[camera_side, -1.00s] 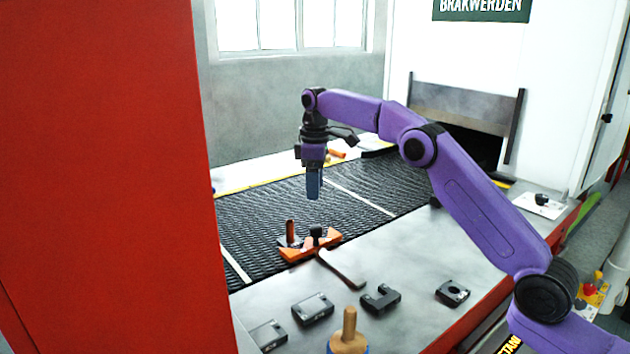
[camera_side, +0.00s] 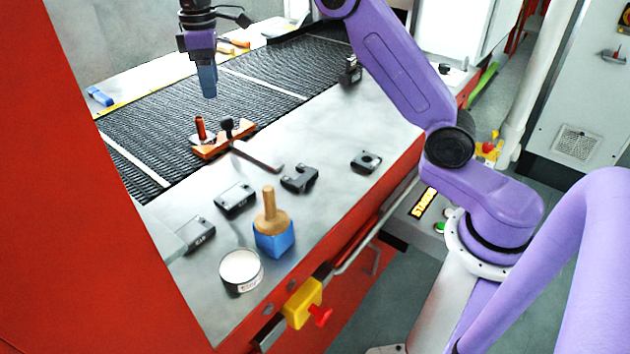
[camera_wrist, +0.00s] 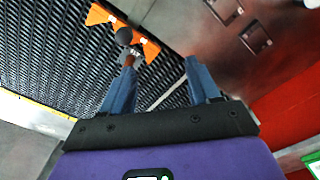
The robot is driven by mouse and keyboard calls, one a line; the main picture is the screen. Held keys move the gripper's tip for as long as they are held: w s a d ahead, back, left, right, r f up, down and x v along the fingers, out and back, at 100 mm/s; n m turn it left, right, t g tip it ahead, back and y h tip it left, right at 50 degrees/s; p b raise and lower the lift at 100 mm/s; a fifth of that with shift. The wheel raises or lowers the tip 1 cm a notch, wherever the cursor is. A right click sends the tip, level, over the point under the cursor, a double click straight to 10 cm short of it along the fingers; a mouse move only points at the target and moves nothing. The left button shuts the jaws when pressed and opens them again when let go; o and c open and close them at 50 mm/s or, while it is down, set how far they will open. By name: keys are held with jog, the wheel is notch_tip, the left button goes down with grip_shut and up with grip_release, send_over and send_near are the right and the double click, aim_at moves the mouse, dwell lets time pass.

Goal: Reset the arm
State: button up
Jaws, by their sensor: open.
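My gripper (camera_side: 208,93) hangs over the black mesh belt (camera_side: 275,85), blue fingers pointing down. It stands above and a little behind an orange block (camera_side: 222,141) with a dark knob and an upright orange-brown peg. In the wrist view the two blue fingers (camera_wrist: 160,70) are spread apart with nothing between them. The orange block (camera_wrist: 150,47) lies beyond the left fingertip there, and a gap shows between finger and block in the side view. My arm reaches from the right, its upper part cut off by the top edge.
A dark hooked bar (camera_side: 256,157) lies by the block. On the metal ledge are several black parts (camera_side: 235,198), a wooden-handled blue tool (camera_side: 273,235) and a white round tin (camera_side: 241,270). A red panel (camera_side: 60,200) stands at left. A blue item (camera_side: 100,96) lies beyond the belt.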

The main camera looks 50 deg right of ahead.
jog(key=s+a+n, duration=0.1)
jog(key=s+a, duration=0.4)
jog(key=s, duration=0.7)
jog(key=s+d+f, duration=0.2)
jog(key=s+d, duration=0.1)
jog(key=s, duration=0.7)
jog(key=s+d+f+n, duration=0.1)
jog(key=s+d+f, duration=0.2)
jog(key=s, duration=0.7)
jog(key=s+d+f+n, duration=0.1)
jog(key=s+d, duration=0.3)
jog(key=s, duration=0.6)
jog(key=shift+s+f, duration=0.3)
jog(key=shift+f, duration=0.5)
